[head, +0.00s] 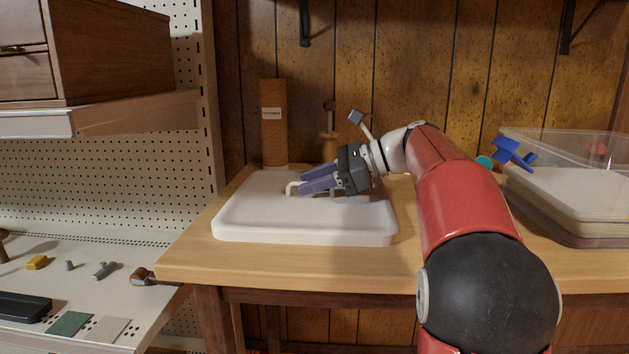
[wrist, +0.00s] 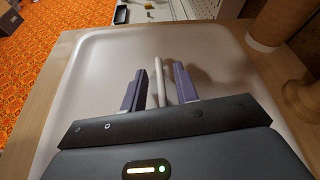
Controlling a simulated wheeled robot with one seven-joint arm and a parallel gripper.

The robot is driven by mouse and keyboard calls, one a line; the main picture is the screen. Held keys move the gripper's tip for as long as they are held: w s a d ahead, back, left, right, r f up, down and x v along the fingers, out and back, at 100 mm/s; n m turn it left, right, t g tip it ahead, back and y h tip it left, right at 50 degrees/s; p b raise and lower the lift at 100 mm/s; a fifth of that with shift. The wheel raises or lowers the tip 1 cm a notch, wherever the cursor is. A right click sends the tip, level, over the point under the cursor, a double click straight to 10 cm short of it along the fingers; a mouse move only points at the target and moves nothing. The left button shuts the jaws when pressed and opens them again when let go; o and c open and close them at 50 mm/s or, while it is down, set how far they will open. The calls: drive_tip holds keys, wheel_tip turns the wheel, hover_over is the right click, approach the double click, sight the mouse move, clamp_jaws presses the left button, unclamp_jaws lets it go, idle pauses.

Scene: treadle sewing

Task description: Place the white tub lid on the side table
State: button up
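The white tub lid (head: 300,222) lies flat on a wooden table (head: 285,268), with a raised pale handle (head: 292,187) near its middle. In the wrist view the lid (wrist: 95,75) fills much of the picture, and its bar handle (wrist: 160,85) runs between my fingers. My gripper (head: 305,185) is low over the lid, its two purple fingers on either side of the handle. In the wrist view my gripper (wrist: 161,88) is open, with a gap showing on each side of the handle. The handle's near end is hidden behind the gripper body.
A clear tub (head: 570,205) stands at the right, with a blue object (head: 513,153) by its rim. A brown cylinder (head: 274,125) and a wooden spool-like piece (head: 328,145) stand behind the lid. A pegboard shelf (head: 75,265) with small items is at the left.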

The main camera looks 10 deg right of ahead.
drive_tip(key=p+v, duration=0.2)
drive_tip(key=v, duration=0.5)
drive_tip(key=shift+d+r, duration=0.15)
drive_tip(key=shift+d, duration=0.05)
